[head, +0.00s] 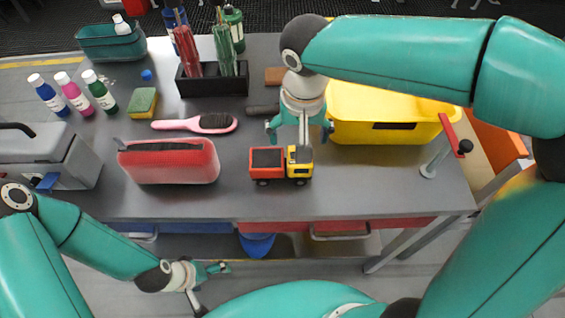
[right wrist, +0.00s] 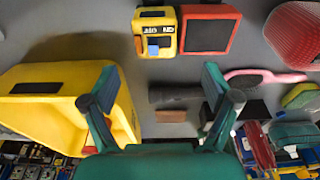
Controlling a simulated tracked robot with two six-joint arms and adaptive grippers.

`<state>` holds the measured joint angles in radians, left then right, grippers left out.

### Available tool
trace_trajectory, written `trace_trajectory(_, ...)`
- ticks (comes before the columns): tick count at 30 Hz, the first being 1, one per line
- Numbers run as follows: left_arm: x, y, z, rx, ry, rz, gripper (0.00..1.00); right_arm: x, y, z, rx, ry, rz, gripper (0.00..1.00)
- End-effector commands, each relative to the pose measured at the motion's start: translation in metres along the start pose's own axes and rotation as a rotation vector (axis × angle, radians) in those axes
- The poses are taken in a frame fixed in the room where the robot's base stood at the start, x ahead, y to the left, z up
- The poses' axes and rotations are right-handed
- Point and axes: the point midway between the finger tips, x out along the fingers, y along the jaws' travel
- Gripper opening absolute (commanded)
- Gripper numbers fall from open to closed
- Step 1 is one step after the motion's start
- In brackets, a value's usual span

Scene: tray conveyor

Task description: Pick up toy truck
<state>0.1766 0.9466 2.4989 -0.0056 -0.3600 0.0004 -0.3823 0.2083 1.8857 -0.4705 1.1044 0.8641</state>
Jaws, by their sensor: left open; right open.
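The toy truck (head: 268,166) stands upright near the table's front edge, with a red bed on the left and a yellow cab on the right. In the right wrist view the truck (right wrist: 207,34) is at the top, beyond my fingertips, cab left and bed right. My right gripper (head: 300,130) is open and empty, above the table and just behind the truck in the head view; its spread fingers also show in the right wrist view (right wrist: 156,84). My left gripper (head: 212,287) is open and empty, low in front of the table.
A red container (head: 168,165) stands left of the truck. A pink brush (head: 207,123) lies behind it. A yellow bin (head: 400,105) is at right, near a red-handled lever (head: 440,150). The table just right of the truck is clear.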

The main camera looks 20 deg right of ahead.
Motion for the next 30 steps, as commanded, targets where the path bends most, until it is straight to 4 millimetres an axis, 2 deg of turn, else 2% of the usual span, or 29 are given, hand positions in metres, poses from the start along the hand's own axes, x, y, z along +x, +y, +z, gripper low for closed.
trace_trajectory(8, -0.001, 0.000, 0.000, 0.000, 0.000, 0.000, 0.93, 0.018, 0.003, 0.002, 0.002, -0.003, 0.001, 0.88)
trace_trajectory(16, -0.004, 0.001, 0.000, 0.000, 0.000, 0.000, 0.93, 0.055, 0.007, 0.005, 0.002, -0.003, 0.001, 0.88)
trace_trajectory(25, -0.004, 0.001, 0.000, 0.000, 0.000, 0.000, 0.93, 0.060, 0.006, 0.005, 0.003, -0.001, -0.001, 0.88)
trace_trajectory(30, -0.004, 0.001, 0.000, 0.000, 0.000, 0.000, 0.93, 0.060, 0.006, 0.005, 0.002, 0.000, -0.001, 0.61)
